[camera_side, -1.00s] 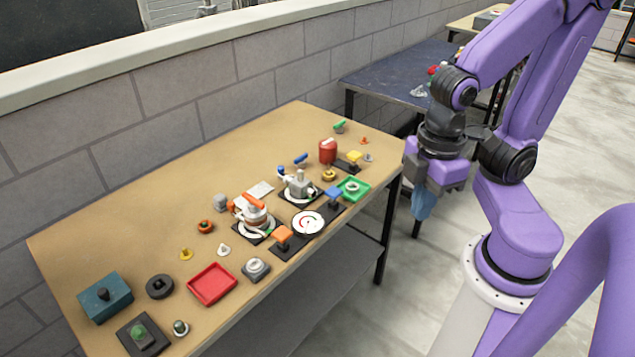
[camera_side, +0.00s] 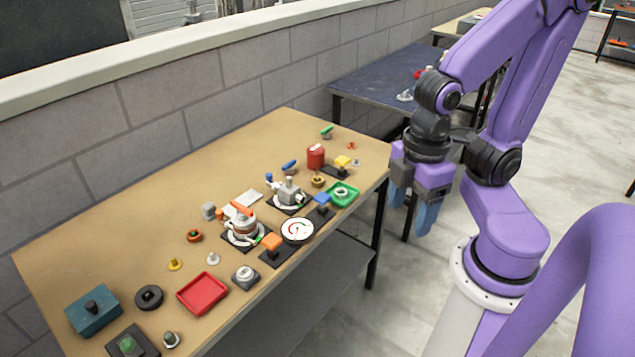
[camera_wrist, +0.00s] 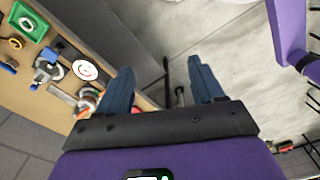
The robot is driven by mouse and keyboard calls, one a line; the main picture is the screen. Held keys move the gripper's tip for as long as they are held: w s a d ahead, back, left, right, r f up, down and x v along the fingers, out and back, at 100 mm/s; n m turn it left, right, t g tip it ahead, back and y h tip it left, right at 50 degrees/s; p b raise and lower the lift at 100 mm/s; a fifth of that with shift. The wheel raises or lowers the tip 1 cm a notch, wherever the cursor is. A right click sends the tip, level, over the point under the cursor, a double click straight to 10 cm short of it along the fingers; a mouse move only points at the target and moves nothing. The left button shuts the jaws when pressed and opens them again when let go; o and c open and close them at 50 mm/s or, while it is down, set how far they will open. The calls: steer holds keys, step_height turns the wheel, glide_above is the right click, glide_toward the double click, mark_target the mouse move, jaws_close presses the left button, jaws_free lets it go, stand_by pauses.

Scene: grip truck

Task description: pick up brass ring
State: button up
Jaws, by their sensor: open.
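A small brass-coloured ring (camera_side: 318,181) lies on the wooden table, beside the green tray and in front of the red can. It also shows near the left edge of the wrist view (camera_wrist: 16,43). My gripper (camera_side: 411,207) hangs off the right end of the table, over the floor, well apart from the ring. Its two blue fingers are spread with nothing between them, and in the wrist view the gap (camera_wrist: 160,67) shows only floor and a table leg.
A green tray (camera_side: 329,194) holding a pale ring, a red can (camera_side: 316,157) and a yellow block (camera_side: 342,162) crowd the brass ring. A dial (camera_side: 297,230) and valve fittings (camera_side: 288,191) stand nearby. The table's back left is clear.

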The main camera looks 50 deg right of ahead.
steer(key=w+a+m, duration=0.2)
steer(key=w+m, duration=0.4)
steer(key=w, duration=0.5)
steer(key=m, duration=1.7)
glide_above(317, 178)
step_height(317, 178, down, 7)
step_height(317, 178, down, 17)
steer(key=shift+r, duration=0.15)
